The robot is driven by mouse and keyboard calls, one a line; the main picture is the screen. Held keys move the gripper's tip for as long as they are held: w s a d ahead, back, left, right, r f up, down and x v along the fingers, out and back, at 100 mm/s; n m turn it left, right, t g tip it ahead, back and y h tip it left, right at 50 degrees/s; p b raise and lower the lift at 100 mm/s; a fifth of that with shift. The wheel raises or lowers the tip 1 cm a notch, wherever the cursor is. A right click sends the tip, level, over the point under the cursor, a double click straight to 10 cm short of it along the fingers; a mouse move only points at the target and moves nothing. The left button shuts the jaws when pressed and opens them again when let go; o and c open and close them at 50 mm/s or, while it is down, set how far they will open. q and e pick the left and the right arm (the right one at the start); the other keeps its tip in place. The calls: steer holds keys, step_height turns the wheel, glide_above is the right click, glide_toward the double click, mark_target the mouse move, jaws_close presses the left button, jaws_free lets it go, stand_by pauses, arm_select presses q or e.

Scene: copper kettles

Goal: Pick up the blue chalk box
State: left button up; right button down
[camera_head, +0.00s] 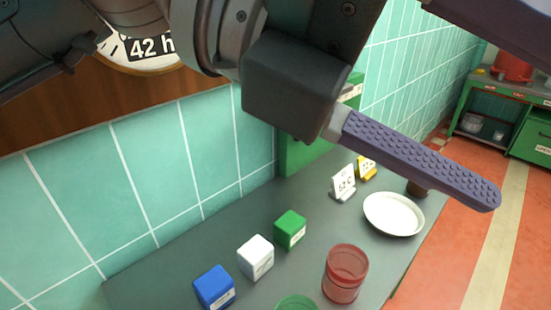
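The blue chalk box (214,288) is a small blue cube with a pale label on its front. It stands at the near left of the grey tabletop (180,258), close to the bottom edge of the head view. My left gripper (500,120) reaches across the top of the view, well above the table and to the right of the box. Its two purple-grey fingers are wide apart with nothing visible between them; the upper finger is cut off by the frame. The gripper is not touching the box. My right gripper is not in view.
A white box (255,259) and a green box (291,230) stand right of the blue one. A red jar (345,273), green round item (297,302), white plate (393,214) and number signs (343,183) share the table. A tiled wall (150,165) rises behind.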

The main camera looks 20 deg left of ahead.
arm_select(q)
steer(key=w+a+f+m+y+b, duration=0.1)
steer(key=a+f+y+b, duration=0.25)
steer(key=f, duration=0.55)
steer(key=w+a+f+y+b, duration=0.1)
steer(key=a+f+y+b, duration=0.3)
steer(key=f, duration=0.5)
steer(key=n+y+b, duration=0.1)
steer(key=y+b, duration=0.5)
steer(key=y, duration=0.1)
glide_above(211, 282)
steer(key=f, duration=0.8)
steer(key=shift+d, duration=0.25)
steer(key=shift+a+f, duration=0.1)
steer(key=shift+f, duration=0.25)
step_height(211, 282, down, 9)
steer(key=shift+s+a+r+b, duration=0.1)
steer(key=shift+a+r+b, duration=0.1)
steer(key=shift+b, duration=0.9)
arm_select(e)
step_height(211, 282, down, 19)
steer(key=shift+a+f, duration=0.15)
arm_select(q)
steer(key=shift+c, duration=0.3)
jaws_close()
